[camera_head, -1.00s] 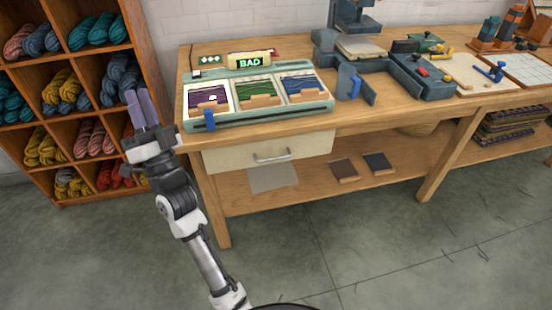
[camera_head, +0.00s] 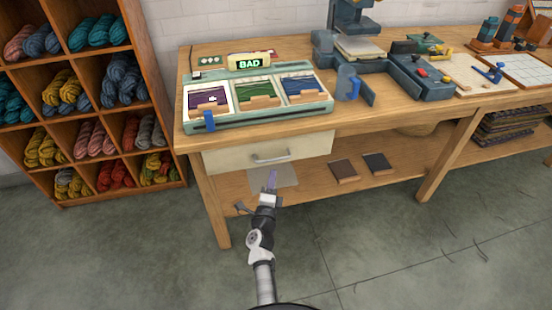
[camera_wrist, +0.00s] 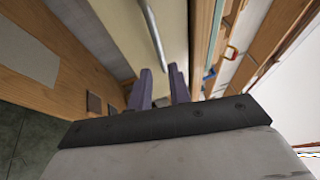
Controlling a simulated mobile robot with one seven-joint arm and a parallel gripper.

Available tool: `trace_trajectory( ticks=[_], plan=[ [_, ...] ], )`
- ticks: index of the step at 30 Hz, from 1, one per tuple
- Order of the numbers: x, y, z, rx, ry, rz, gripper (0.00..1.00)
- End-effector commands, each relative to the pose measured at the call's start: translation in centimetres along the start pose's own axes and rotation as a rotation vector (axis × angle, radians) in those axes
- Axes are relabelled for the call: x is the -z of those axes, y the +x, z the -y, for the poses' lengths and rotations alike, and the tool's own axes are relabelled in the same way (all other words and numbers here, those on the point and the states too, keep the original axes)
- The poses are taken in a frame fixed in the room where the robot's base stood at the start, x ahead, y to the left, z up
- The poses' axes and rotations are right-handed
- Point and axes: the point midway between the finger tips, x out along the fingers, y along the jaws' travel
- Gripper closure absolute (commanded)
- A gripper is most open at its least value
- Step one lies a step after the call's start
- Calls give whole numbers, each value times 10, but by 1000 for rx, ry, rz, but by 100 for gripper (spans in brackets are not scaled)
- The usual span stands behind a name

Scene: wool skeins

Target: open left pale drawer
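The pale drawer (camera_head: 228,159) is shut under the left end of the workbench, with a metal bar handle (camera_head: 270,159) on its front. My gripper (camera_head: 271,178) is below and in front of the handle in the head view, apart from it. In the wrist view the pale drawer front (camera_wrist: 115,25) runs past the fingers, and the handle (camera_wrist: 153,32) lies ahead of them. My gripper's purple fingers (camera_wrist: 159,85) stand apart there with nothing between them.
The wooden bench top (camera_head: 390,118) is above the drawer, with a green-framed tray (camera_head: 262,117) of coloured cards on it. The lower shelf (camera_head: 320,190) holds two dark blocks (camera_head: 360,167). A skein rack (camera_head: 90,187) stands at left. The floor in front is open.

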Motion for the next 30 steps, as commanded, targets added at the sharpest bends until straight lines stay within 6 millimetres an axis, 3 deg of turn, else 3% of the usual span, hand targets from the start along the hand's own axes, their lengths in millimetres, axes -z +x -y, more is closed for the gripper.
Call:
trace_trajectory(
  ticks=[6,12,26,30],
  plan=[
    [0,46,1,2,-1,-1,81],
    [0,73,1,3,-1,0,81],
    [0,84,1,1,0,1,81],
    [0,84,1,1,0,1,98]
  ],
)
